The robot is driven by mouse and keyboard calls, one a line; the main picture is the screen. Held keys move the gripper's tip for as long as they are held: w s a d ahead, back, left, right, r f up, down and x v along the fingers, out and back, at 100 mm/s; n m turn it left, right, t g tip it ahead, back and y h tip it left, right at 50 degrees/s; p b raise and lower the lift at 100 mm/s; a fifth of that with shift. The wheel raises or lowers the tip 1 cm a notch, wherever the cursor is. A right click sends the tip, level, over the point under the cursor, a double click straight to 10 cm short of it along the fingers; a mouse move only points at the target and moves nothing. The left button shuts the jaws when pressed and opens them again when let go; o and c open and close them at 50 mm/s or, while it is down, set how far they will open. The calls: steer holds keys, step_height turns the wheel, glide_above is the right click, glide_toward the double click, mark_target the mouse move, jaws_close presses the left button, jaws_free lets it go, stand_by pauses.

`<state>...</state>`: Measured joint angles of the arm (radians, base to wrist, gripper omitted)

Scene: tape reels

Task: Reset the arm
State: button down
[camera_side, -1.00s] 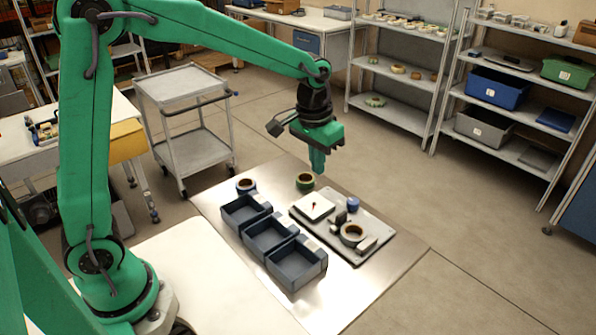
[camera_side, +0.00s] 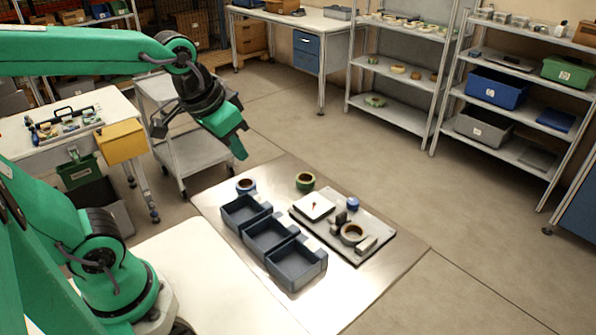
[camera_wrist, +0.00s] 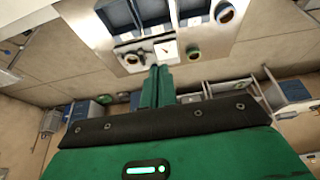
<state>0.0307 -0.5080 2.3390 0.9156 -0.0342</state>
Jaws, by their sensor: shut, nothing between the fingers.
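My gripper (camera_side: 240,155) is green and shut, with nothing between its fingers. In the side view it hangs tilted in the air above the far left end of the metal work surface (camera_side: 345,300), clear of everything on it. The wrist view shows the shut fingers (camera_wrist: 158,72) pointing toward the work surface. A blue-rimmed tape reel (camera_side: 246,186) and a green tape reel (camera_side: 305,181) lie at the far end of the surface. A brown tape reel (camera_side: 352,234) lies on a grey board (camera_side: 375,222) at the right.
Three dark bins (camera_side: 268,236) stand in a row on the surface. A grey cart (camera_side: 200,155) stands behind my gripper. Shelves (camera_side: 400,75) stand far back; the floor between is clear.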

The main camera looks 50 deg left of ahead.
steer(key=shift+t, duration=0.5)
steer(key=s, duration=0.5)
steer(key=shift+a+f, duration=0.35)
steer(key=shift+a, duration=0.05)
steer(key=c, duration=1.1)
jaws_free()
steer(key=shift+w+r, duration=0.15)
steer(key=shift+w, duration=0.15)
steer(key=o, duration=0.7)
steer(key=shift+w+r+m, duration=0.25)
steer(key=shift+w+m, duration=0.35)
steer(key=shift+m, duration=0.1)
steer(key=o, duration=0.4)
steer(key=w+m, duration=0.1)
steer(key=w+r+m+g, duration=0.1)
steer(key=w, duration=0.1)
steer(key=shift+w+d+m, duration=0.1)
steer(key=shift+w+m, duration=0.2)
steer(key=shift+m, duration=0.1)
steer(key=w+f+m+g, duration=0.2)
steer(key=w+f+m, duration=0.1)
steer(key=w+m, duration=0.4)
steer(key=w+d+f+m+g, duration=0.1)
steer(key=w+m, duration=0.5)
steer(key=w, duration=0.6)
step_height(320, 180, down, 2)
steer(key=shift+f+m+g, duration=0.25)
steer(key=shift+m+g, duration=0.15)
steer(key=shift+g, duration=0.4)
